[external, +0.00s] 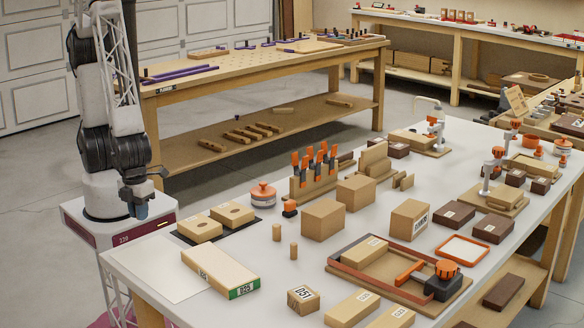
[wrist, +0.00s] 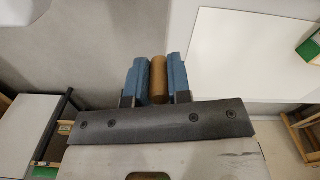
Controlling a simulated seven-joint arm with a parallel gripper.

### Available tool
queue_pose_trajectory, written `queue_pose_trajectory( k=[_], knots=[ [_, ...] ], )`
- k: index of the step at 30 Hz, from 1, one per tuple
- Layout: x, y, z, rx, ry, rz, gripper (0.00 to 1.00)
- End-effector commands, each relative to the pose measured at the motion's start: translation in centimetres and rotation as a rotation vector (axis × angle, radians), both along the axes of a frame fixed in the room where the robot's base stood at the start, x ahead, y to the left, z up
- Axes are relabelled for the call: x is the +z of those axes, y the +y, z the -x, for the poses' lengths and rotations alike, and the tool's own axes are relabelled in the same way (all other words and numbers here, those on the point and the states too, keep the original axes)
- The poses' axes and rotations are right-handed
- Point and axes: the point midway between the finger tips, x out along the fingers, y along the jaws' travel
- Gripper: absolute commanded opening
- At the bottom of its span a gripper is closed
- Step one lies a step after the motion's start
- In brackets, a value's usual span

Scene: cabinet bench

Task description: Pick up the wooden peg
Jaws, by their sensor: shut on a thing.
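My gripper (wrist: 158,72) shows in the wrist view with its blue fingers shut on a brown wooden peg (wrist: 158,86), held between them. In the external view my gripper (external: 138,205) hangs at the far left, beyond the bench's left edge; the held peg cannot be made out there. Two more small wooden pegs, one farther back (external: 277,231) and one nearer (external: 293,250), stand upright and apart on the white bench (external: 165,268), well to the right of my gripper.
Two holed wooden blocks (external: 232,214) lie on a dark mat. A long green-ended box (external: 220,271) lies in front of them. Several boxes, orange-handled tools (external: 315,163) and a framed tray (external: 345,272) fill the right.

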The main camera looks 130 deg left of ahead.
Motion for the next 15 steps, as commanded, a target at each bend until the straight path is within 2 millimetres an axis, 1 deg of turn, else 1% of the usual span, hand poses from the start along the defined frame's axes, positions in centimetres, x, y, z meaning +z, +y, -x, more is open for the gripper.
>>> queue_pose_trajectory(
  k=[1,6,15],
  knots=[
    [0.1,0.1,0.5,0.000,-0.001,0.001,0.00],
    [0.2,0.5,1.8,0.000,0.000,0.000,0.00],
    [0.3,0.6,2.6,0.000,-0.001,0.000,0.00]
  ],
)
